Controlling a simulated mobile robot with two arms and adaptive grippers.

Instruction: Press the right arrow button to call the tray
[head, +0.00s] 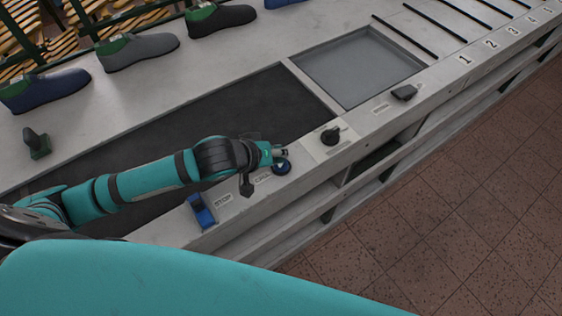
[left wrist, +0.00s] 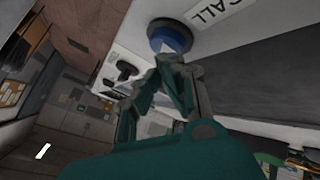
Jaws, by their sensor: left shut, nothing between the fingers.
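A round blue button (head: 281,168) sits on the grey counter edge beside a "CALL" label (head: 262,178). My left gripper (head: 281,154) is shut and empty, close to the button in the head view. In the left wrist view its fingertips (left wrist: 170,60) come together just at the lower edge of the button. I cannot tell whether they touch it. The arrow on the button is too small to read clearly. My right gripper is not in view.
A blue switch (head: 201,211) stands by a "STOP" label (head: 223,198). A black knob (head: 331,134) is right of the button, and a dark handle (head: 404,92) lies farther right. A grey recessed panel (head: 358,68) adjoins the dark belt (head: 240,108). Shoes (head: 138,51) line the back.

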